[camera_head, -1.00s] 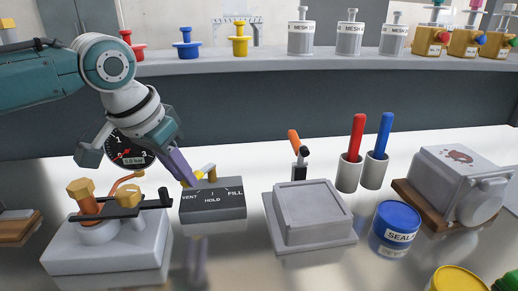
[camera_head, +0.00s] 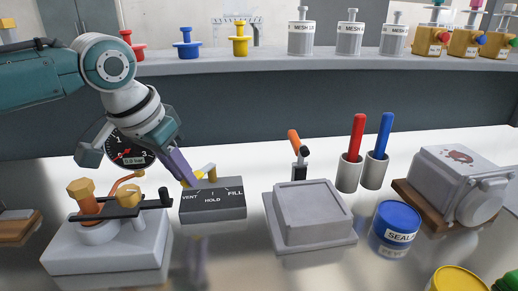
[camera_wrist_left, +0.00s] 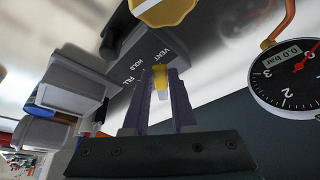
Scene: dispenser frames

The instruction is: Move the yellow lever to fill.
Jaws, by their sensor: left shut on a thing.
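The yellow lever (camera_head: 206,171) stands at the back of a dark grey valve box (camera_head: 213,207) marked VENT, HOLD and FILL from left to right. My left gripper (camera_head: 188,182) reaches down to it from the upper left. In the left wrist view the lever (camera_wrist_left: 160,78) sits between the purple fingers of my left gripper (camera_wrist_left: 159,100), which are shut on it. The fingers hide part of the lever, and I cannot tell exactly which mark it points to. My right gripper is not in view.
A round gauge (camera_wrist_left: 298,72) reads 0.0 bar in the wrist view. Left of the valve box stands a grey block (camera_head: 105,250) with an orange-yellow knob and a black bar. A grey square-lidded box (camera_head: 308,215) is to the right. A shelf (camera_head: 270,62) runs behind.

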